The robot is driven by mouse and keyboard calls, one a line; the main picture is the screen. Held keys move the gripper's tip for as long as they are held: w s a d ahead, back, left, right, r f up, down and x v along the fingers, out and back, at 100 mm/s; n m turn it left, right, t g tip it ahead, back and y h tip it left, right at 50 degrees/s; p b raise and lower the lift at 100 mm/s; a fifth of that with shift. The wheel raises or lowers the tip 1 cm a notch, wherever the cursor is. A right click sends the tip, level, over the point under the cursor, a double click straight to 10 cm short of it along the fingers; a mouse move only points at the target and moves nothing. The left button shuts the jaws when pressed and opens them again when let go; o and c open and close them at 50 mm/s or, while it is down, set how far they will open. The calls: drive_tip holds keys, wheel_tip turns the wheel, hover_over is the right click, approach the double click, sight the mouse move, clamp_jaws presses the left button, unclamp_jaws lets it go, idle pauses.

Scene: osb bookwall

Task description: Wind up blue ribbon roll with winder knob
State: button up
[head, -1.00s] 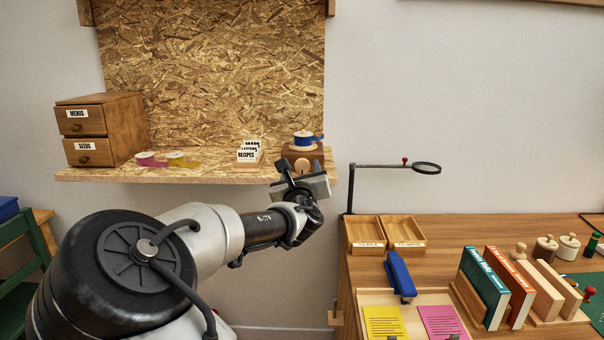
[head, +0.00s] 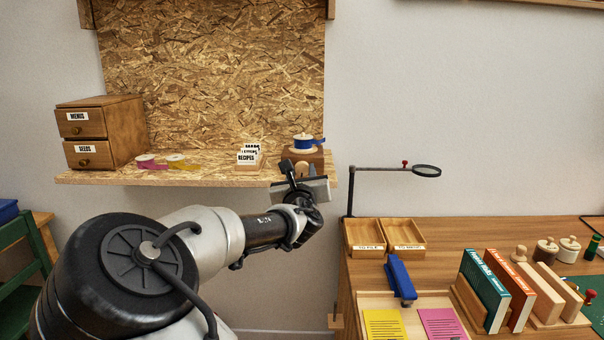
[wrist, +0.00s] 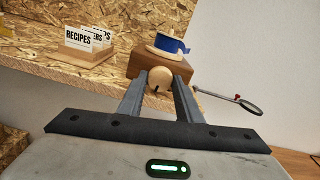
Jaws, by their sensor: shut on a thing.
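The blue ribbon roll (head: 303,140) sits on top of a brown wooden winder block (head: 311,157) at the right end of the shelf. Its loose blue end sticks out to the right. In the wrist view the roll (wrist: 167,44) shows above the block (wrist: 147,63), with a pale disc below the ribbon. The round pale winder knob (wrist: 160,78) is on the block's front face. My gripper (wrist: 159,85) is shut on the knob, one finger on each side of it. In the head view my gripper (head: 301,172) partly covers the block's front and the knob.
A card box marked RECIPES (head: 249,157) stands left of the winder. Pink (head: 146,161) and yellow (head: 177,161) ribbon rolls and a two-drawer cabinet (head: 101,132) are farther left on the shelf. A magnifier arm (head: 385,168) stands right of the shelf, above the desk.

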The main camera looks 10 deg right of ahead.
drive_tip(key=m, duration=0.4)
drive_tip(key=shift+m, duration=2)
drive_tip(key=o, duration=1)
drive_tip(key=shift+o, duration=0.2)
drive_tip(key=shift+f, duration=0.1)
